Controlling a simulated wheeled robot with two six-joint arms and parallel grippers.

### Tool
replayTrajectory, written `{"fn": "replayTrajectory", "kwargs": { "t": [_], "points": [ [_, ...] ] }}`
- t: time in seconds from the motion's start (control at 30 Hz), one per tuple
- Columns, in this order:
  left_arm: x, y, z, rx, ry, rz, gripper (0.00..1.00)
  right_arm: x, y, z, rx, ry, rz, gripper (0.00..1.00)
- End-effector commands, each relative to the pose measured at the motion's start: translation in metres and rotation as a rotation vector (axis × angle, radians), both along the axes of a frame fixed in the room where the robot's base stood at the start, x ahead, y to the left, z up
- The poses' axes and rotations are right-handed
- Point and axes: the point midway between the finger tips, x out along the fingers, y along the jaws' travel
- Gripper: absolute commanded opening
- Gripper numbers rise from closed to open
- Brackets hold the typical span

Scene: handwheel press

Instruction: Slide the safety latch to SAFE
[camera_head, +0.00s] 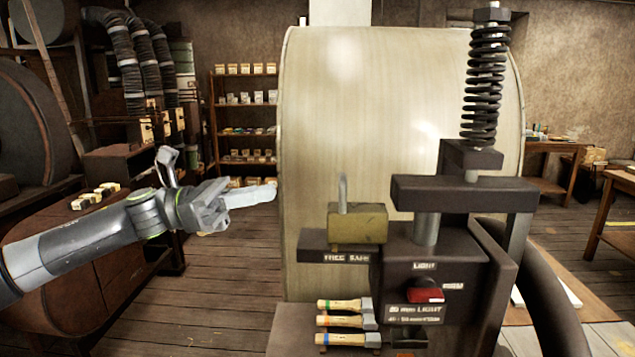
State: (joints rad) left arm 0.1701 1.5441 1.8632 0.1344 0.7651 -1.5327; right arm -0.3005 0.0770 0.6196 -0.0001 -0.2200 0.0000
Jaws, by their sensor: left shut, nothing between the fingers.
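The safety latch seems to be the brass block (357,223) with an upright grey loop handle (343,193). It sits on a dark rail (313,240) on the left side of the press. Labels FREE (334,257) and SAFE (358,257) are on the rail's front below the block. The block stands above both labels, so I cannot tell which position it is in. My left gripper (272,191) is shut and empty, pointing right, left of the latch and a little higher, apart from it. My right gripper is not in view.
A large pale cylinder (380,110) stands behind the latch. The press has a coil spring (487,85), a dark crossbar (465,193) and a red knob (426,296). Several wooden-handled tools (340,321) lie below the rail. Open space lies between my gripper and the latch.

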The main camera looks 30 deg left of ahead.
Motion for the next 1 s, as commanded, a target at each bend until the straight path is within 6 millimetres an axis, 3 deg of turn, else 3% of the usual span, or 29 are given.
{"fn": "replayTrajectory", "kwargs": {
  "t": [1.0],
  "points": [
    [0.034, -0.070, 0.021, -0.006, -0.004, 0.000, 0.00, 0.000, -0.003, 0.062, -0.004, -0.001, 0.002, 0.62]
  ]
}}
